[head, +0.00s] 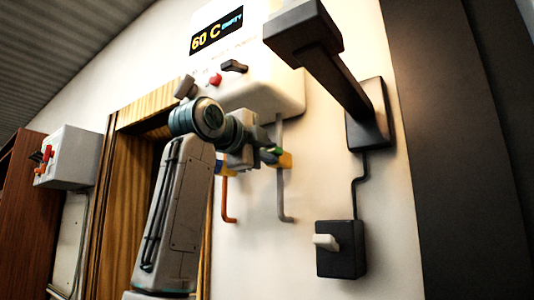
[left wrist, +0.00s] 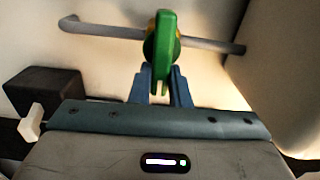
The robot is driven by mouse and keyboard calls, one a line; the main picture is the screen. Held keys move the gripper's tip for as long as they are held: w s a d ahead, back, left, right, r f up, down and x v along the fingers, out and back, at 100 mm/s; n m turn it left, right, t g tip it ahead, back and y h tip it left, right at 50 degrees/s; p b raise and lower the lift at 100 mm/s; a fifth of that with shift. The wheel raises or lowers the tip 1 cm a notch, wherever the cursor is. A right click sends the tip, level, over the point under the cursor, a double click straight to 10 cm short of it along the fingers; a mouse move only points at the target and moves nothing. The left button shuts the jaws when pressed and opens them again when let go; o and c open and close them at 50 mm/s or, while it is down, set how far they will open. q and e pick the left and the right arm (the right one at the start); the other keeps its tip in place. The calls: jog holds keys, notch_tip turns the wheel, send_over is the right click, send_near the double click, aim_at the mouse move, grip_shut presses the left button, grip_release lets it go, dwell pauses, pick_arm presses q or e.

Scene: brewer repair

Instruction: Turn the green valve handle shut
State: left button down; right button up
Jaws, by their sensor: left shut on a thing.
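The green valve handle (left wrist: 165,45) sits on a grey pipe (left wrist: 110,30) in the left wrist view. There it appears upright, across the line of the pipe. In the head view, a little of the green handle (head: 277,150) shows beside a yellow part (head: 286,160) on the pipe (head: 280,195), below the white brewer (head: 265,75). My left gripper (left wrist: 162,88) is shut on the handle, with a blue finger on each side of its lower end. In the head view, my left gripper (head: 266,154) partly hides the valve. My right gripper is not in view.
An orange pipe (head: 225,200) hangs left of the grey one. A black lever arm (head: 335,75) juts out at the right, above a black switch box (head: 340,262) with a white toggle. A grey box (head: 72,158) is at far left. The wall below the valve is clear.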

pick_arm(q)
jog(key=shift+d+f+m, duration=0.1)
jog(key=shift+f+m, duration=0.2)
jog(key=shift+m, duration=0.1)
jog(key=c, duration=1.5)
grip_release()
jog(key=shift+c, duration=0.2)
jog(key=shift+o, duration=0.9)
jog(key=shift+r, duration=0.1)
jog(key=shift+s, duration=0.15)
jog(key=b+v, duration=0.5)
jog(key=v, duration=0.6)
